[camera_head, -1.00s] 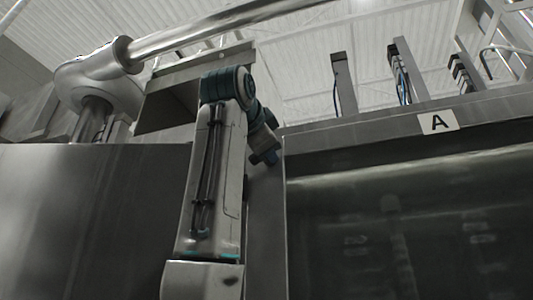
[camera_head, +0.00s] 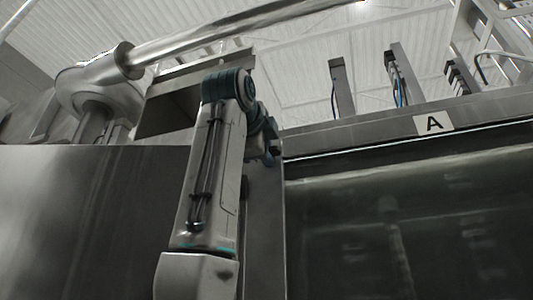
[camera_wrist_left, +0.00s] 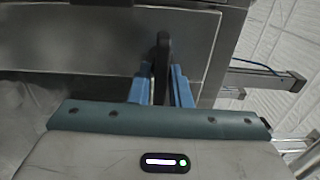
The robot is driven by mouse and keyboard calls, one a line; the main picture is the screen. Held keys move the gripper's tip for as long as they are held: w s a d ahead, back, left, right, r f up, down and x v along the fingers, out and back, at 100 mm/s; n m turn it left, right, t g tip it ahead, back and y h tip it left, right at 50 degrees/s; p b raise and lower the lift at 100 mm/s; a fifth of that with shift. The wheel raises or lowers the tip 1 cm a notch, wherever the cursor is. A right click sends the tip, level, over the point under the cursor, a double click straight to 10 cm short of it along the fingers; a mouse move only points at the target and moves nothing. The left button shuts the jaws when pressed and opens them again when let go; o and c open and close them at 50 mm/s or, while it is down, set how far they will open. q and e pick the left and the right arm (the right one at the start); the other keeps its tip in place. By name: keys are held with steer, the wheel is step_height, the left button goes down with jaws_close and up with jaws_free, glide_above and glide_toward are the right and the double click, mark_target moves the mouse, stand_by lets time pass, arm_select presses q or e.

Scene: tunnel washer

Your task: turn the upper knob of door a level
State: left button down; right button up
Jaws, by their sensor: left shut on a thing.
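Door A (camera_head: 400,220) is a dark, glossy panel at the right of the head view, under a grey beam with the label A (camera_head: 434,123). In the left wrist view the upper knob (camera_wrist_left: 163,50) is a narrow black piece standing upright in the picture, in front of a grey metal face. My left gripper (camera_wrist_left: 160,72) has its blue fingers on either side of the knob and is shut on it. In the head view my left arm hides the knob and most of this gripper. My right gripper is not in view.
A large dark metal panel (camera_head: 85,220) fills the left of the head view. A shiny pipe (camera_head: 220,33) runs above, out of a rounded metal housing (camera_head: 95,85). Upright posts (camera_head: 342,88) stand above the door beam. A cylinder-like rod (camera_wrist_left: 265,77) sticks out right in the wrist view.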

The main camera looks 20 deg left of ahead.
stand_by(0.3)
arm_select(q)
steer(key=c, duration=1.5)
jaws_free()
steer(key=shift+w, duration=0.2)
steer(key=shift+s+f+b, duration=0.1)
steer(key=shift+s+b, duration=0.3)
steer(key=shift+s, duration=0.1)
steer(key=s+b, duration=0.1)
steer(key=s, duration=0.2)
steer(key=s+b, duration=0.1)
steer(key=s, duration=0.2)
steer(key=s+b, duration=0.2)
steer(key=s, duration=0.1)
steer(key=shift+s+a, duration=0.25)
steer(key=shift+s, duration=0.15)
